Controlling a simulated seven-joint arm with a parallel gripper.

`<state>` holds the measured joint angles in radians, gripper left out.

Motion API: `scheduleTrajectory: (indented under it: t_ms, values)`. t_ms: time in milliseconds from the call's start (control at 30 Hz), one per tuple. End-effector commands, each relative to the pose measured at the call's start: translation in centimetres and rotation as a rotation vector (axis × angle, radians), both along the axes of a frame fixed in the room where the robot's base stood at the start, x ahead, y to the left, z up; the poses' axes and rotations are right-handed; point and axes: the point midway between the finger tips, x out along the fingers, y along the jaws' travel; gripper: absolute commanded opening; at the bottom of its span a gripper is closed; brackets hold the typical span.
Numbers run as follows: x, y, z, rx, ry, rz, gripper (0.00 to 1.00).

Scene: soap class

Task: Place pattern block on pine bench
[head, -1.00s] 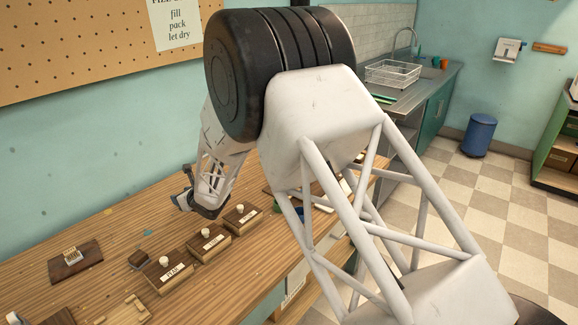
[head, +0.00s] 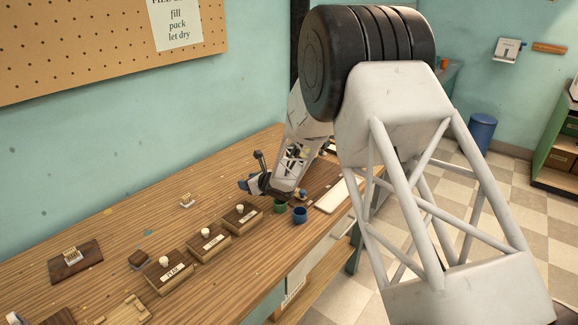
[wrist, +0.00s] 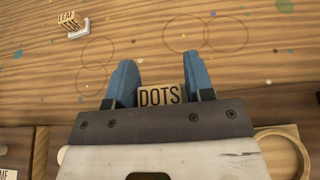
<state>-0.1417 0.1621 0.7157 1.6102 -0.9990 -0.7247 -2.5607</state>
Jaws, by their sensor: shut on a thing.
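My gripper (wrist: 160,88) is shut on a small pale wooden block (wrist: 160,96) lettered DOTS, held between its blue fingers in the wrist view. In the head view my gripper (head: 254,184) is over the bench near the far wooden box, and the held block cannot be made out there. The pine bench (head: 105,230) is the long striped wooden top along the wall. Its surface (wrist: 215,65) fills the wrist view, with coloured dots and thin drawn circles. I cannot tell the block's height above it.
A LEAF block (wrist: 70,24) on a white base stands on the bench. Knobbed wooden boxes (head: 207,242) line the front side. A green cup (head: 280,206) and blue cup (head: 300,215) stand near my gripper. A dark board (head: 75,262) lies at left. The bench middle is mostly clear.

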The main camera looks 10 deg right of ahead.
Motion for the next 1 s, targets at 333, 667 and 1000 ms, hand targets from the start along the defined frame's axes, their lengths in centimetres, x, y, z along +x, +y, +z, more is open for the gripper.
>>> scheduleTrajectory:
  t_ms: [333, 667, 1000]
  values:
    - [0.3, -2.7, -0.1, -0.002, 0.008, -0.004, 0.25]
    - [0.3, -2.7, -0.1, -0.003, 0.007, -0.003, 0.25]
    - [2.2, -2.3, -0.3, -0.003, 0.007, -0.002, 0.25]
